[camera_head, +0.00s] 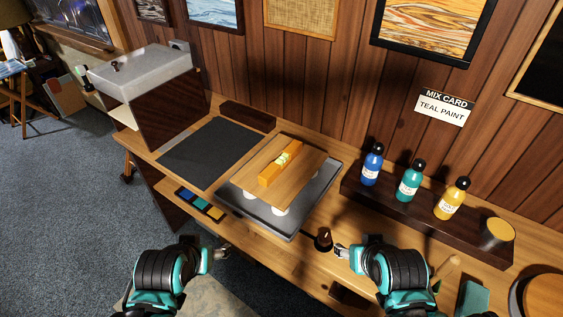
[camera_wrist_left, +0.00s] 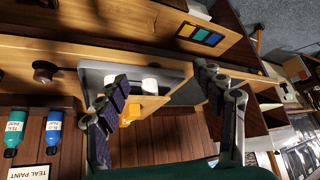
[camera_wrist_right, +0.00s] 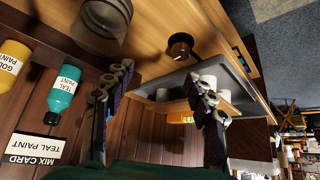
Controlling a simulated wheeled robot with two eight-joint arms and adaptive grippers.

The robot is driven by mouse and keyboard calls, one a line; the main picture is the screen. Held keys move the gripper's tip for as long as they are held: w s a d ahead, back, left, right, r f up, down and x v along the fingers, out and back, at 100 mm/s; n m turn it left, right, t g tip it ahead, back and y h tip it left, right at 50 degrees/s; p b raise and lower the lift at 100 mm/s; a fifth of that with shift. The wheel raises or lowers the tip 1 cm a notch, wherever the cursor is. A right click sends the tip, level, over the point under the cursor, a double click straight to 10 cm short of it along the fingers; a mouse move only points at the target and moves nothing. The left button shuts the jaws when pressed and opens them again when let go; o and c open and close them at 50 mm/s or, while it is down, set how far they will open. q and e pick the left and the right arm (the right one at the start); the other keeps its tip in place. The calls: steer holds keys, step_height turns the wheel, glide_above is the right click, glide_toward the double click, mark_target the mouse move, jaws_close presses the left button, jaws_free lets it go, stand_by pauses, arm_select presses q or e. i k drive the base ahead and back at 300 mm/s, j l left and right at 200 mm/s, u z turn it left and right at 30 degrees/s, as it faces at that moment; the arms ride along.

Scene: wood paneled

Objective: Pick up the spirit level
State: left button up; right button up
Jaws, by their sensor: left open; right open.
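The spirit level (camera_head: 281,164) is a short orange-yellow bar with a pale green vial. It lies on a wooden board (camera_head: 300,167) that rests over a dark grey tray (camera_head: 318,203), with white round pieces under the board. The level also shows in the left wrist view (camera_wrist_left: 131,113), partly hidden, past my finger. My left gripper (camera_head: 222,254) is open and empty in front of the bench, left of and nearer than the tray. My right gripper (camera_head: 340,250) is open and empty near the bench's front, right of the tray. Both are apart from the level.
Blue (camera_head: 372,165), teal (camera_head: 409,181) and yellow (camera_head: 452,199) bottles stand on a dark shelf at right, beside a round tin (camera_head: 496,233). A dark knob (camera_head: 323,240) is near my right gripper. A dark mat (camera_head: 213,152) and a grey sink-like box (camera_head: 141,70) are at left.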

mark_target(269, 175)
steer(key=i+j, duration=0.15)
steer(key=j, duration=0.2)
steer(key=i+j+z, duration=0.1)
steer(key=j, duration=0.3)
steer(key=i+j, duration=0.15)
steer(key=j, duration=0.2)
steer(key=i+j, duration=0.1)
steer(key=j, duration=0.25)
steer(key=i+j+z, duration=0.1)
steer(key=j, duration=0.3)
steer(key=i+l+z, duration=0.1)
steer(key=z, duration=0.4)
steer(key=i+z, duration=0.15)
steer(key=z, duration=0.35)
steer(key=i+z, duration=0.15)
steer(key=z, duration=0.3)
steer(key=i, duration=0.1)
